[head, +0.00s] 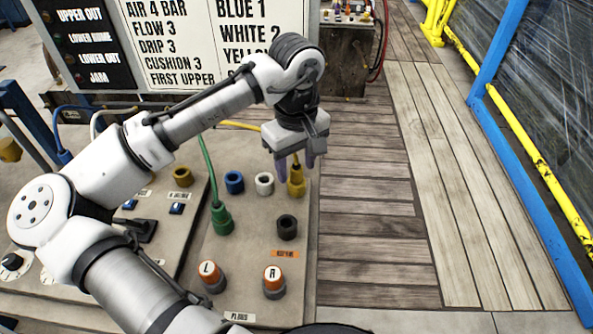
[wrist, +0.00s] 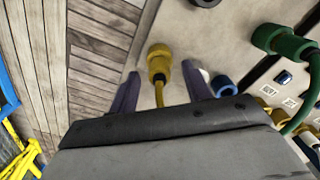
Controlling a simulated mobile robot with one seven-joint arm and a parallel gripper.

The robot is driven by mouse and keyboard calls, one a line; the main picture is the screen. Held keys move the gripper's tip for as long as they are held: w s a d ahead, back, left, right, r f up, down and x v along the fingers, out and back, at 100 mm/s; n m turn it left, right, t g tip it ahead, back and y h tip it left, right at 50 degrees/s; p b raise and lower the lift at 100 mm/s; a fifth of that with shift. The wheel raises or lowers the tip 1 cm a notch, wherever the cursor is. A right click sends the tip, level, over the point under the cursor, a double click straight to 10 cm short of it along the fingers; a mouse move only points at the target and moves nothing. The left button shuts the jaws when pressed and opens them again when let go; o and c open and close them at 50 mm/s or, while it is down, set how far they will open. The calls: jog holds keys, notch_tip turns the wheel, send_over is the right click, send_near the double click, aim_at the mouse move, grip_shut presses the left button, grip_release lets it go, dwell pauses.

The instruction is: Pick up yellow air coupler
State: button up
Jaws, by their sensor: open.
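The yellow air coupler (head: 296,184) is upright on the plug panel (head: 245,255), at the right end of a row of coloured sockets, with a yellow hose from its top. My gripper (head: 295,166) is open above it, with its purple fingers pointing down. In the wrist view, the yellow coupler (wrist: 160,64) shows between the two fingertips of my gripper (wrist: 160,70), with a gap on each side. The gripper body hides part of the hose. Contact cannot be told.
A white socket (head: 264,183) and a blue socket (head: 234,182) are left of the coupler. A black socket (head: 286,227) is in front. A green coupler (head: 222,218) with its hose stands at left. Knobs L (head: 210,275) and R (head: 274,281) are nearer.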

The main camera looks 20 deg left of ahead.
jog(key=shift+f, duration=0.95)
jog(key=shift+c, duration=0.3)
grip_shut()
jog(key=shift+r, duration=0.15)
